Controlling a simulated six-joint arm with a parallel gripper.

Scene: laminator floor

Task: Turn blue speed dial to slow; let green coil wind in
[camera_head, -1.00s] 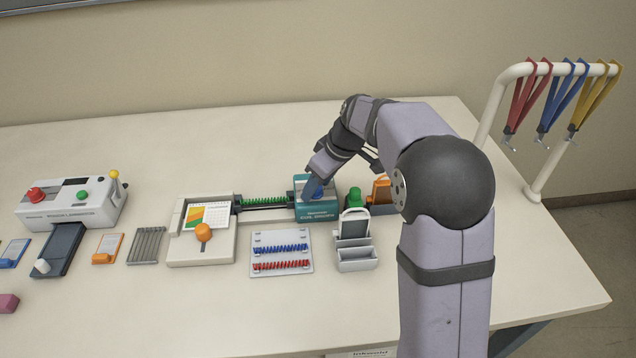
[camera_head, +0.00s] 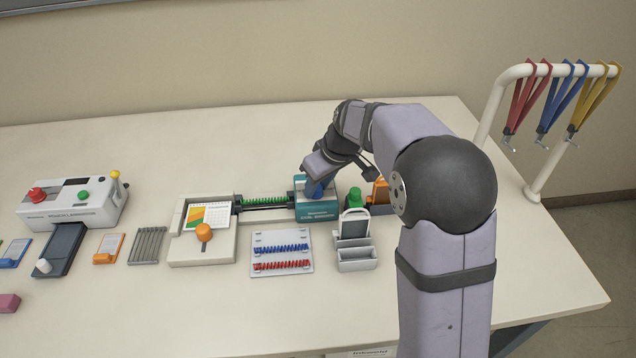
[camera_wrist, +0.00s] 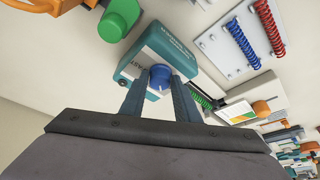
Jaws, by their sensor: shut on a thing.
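The teal coil inserter (camera_head: 318,209) stands at the middle of the table. Its blue speed dial (camera_wrist: 160,79) sits on its top and shows between my fingers in the wrist view. My gripper (camera_wrist: 160,92) is shut on the blue dial from above. In the head view my gripper (camera_head: 316,187) partly covers the dial and the machine's top. The green coil (camera_head: 264,202) lies in a dark channel between the teal machine and the white punch with the calendar pages (camera_head: 208,216). It also shows in the wrist view (camera_wrist: 203,101). The dial's exact setting is too small to read.
A grey rack with blue and red coils (camera_head: 281,253) and a white phone-like holder (camera_head: 355,240) stand in front. A green knob (camera_head: 352,195) and orange part (camera_head: 380,190) stand close right. A laminator (camera_head: 72,203) is at left; lanyards (camera_head: 560,95) hang at right.

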